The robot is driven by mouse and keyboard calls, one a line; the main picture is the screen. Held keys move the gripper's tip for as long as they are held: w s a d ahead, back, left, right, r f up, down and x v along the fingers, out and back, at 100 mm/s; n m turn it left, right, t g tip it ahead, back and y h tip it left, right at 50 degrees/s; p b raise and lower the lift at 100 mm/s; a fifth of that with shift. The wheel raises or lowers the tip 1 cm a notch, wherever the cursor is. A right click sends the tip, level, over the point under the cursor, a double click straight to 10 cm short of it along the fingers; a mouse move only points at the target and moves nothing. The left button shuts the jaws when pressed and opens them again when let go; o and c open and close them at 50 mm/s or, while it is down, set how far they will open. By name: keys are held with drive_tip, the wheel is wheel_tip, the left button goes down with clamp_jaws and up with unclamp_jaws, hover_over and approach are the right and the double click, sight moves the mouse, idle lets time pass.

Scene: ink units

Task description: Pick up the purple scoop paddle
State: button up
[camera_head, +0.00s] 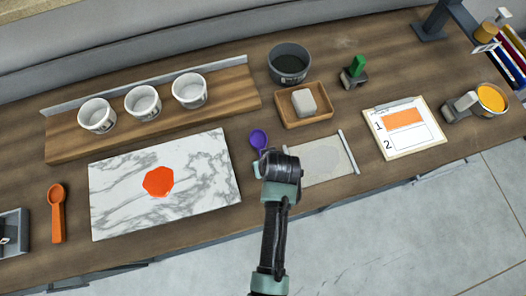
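The purple scoop paddle (259,138) lies on the wooden counter, between the marble slab and the grey mat. Its round bowl end shows; its lower part is hidden behind my arm's end. My gripper (258,168) is at the near side of the scoop, low over the counter. My wrist covers most of the gripper, so its fingers and any contact with the scoop cannot be made out.
A marble slab (115,205) with an orange-red ink blob is left, with an orange scoop (57,212) beyond it. Three white cups stand on a wooden rack (70,140). A wooden tray (316,118) with a grey block and a dark pot (289,64) stand behind. The grey mat (325,160) is right.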

drive_tip(key=shift+f, duration=0.15)
clamp_jaws()
idle(0.4)
